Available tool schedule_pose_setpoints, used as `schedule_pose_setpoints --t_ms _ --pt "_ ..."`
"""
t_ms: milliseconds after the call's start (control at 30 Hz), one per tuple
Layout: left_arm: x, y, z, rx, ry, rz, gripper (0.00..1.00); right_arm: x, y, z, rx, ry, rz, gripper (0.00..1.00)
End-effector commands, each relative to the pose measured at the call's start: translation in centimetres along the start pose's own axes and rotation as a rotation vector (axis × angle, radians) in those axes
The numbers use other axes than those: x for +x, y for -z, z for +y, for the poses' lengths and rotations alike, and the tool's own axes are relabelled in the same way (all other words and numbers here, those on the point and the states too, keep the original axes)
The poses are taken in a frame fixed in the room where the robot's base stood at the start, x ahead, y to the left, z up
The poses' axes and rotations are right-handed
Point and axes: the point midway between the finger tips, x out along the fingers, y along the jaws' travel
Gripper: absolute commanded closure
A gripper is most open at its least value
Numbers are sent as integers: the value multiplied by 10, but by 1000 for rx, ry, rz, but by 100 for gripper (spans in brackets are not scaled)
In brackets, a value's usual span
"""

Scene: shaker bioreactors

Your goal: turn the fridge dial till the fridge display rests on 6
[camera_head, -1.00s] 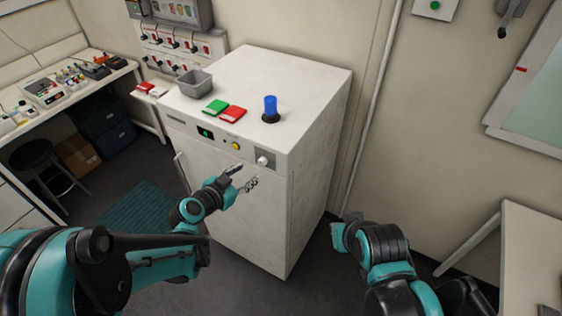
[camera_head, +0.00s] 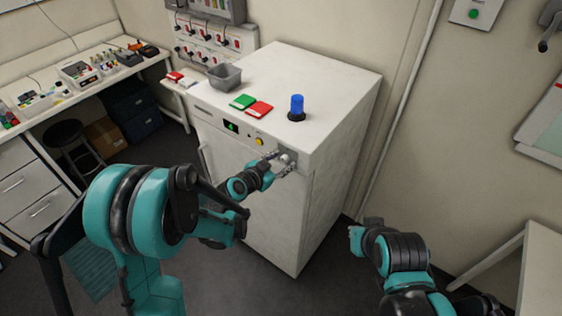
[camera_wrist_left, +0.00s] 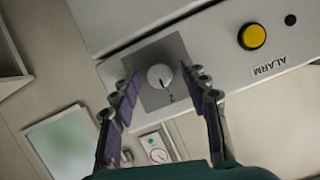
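The white fridge (camera_head: 262,195) stands in the middle of the head view. Its small dark display (camera_head: 231,127) shows a green digit too small to read. The round white dial (camera_wrist_left: 159,77) sits on a grey square plate, with a dark mark on its face and a small numeral beside it. In the head view the dial (camera_head: 286,157) is partly covered by my left gripper (camera_head: 283,161). In the left wrist view my left gripper (camera_wrist_left: 160,78) is open, one finger on each side of the dial, with visible gaps. My right gripper does not show; only the right arm does.
A yellow alarm button (camera_wrist_left: 253,36) is beside the dial. A bench (camera_head: 85,100) is at left.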

Motion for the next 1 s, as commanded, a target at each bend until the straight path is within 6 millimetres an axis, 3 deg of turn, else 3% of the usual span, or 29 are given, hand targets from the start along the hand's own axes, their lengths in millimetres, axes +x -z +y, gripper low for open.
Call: schedule_pose_setpoints --t_ms 33,167,567,1000 --pt "0 0 0 0 0 0 65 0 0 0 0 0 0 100" --pt "0 0 0 0 0 0 99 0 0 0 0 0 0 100" --pt "0 -1 0 -36 -16 0 100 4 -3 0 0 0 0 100" --pt "2 -5 -3 -329 -132 14 100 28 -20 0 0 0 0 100"
